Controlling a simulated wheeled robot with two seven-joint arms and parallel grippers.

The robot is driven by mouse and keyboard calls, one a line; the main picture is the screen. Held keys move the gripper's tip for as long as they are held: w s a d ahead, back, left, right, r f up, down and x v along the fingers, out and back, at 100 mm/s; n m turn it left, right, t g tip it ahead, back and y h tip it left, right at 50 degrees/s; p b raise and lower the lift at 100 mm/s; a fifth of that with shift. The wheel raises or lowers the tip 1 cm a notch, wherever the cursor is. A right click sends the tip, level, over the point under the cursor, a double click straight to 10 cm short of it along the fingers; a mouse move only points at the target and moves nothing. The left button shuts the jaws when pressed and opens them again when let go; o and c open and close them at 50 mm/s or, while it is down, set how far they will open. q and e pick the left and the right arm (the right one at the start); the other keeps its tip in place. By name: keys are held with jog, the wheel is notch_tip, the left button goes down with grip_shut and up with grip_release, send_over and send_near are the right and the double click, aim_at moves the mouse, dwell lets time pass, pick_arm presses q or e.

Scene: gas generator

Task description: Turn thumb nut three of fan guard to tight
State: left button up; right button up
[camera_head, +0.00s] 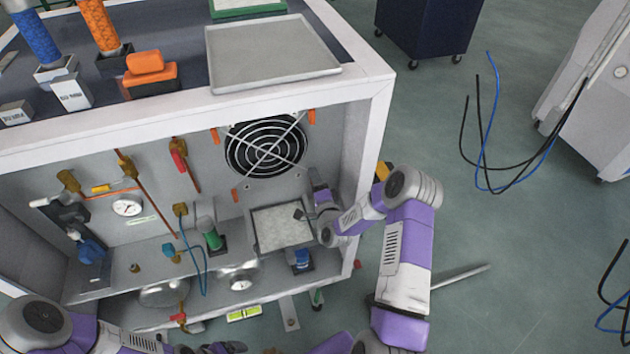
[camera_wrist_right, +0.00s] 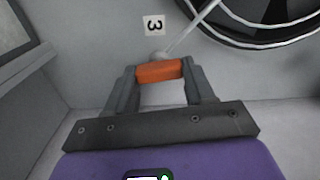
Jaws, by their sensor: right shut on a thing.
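The round black fan guard (camera_head: 265,146) is on the back wall of the cabinet. Orange thumb nuts show at its upper left (camera_head: 215,136), upper right (camera_head: 312,117) and lower left (camera_head: 235,195). My right gripper (camera_head: 316,180) is at its lower right and hides the nut there. In the right wrist view, the jaws are shut on an orange thumb nut (camera_wrist_right: 160,72), just below a white label with a 3 (camera_wrist_right: 153,25). The guard's edge (camera_wrist_right: 265,25) shows at upper right. My left arm is low at the left; its jaws cannot be made out.
A light square plate (camera_head: 283,228) lies on the shelf below the guard. A green-topped part (camera_head: 212,236), a gauge (camera_head: 127,206) and a blue cable (camera_head: 190,245) are to the left. The cabinet's right wall (camera_head: 357,150) stands close to my right forearm.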

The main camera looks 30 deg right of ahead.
jog(key=shift+f+m, duration=0.1)
jog(key=shift+m, duration=0.5)
jog(key=shift+a, duration=0.1)
jog(key=o, duration=1)
jog(key=shift+o, duration=0.2)
jog(key=p+v, duration=0.2)
jog(key=v, duration=0.5)
jog(key=shift+s, duration=0.3)
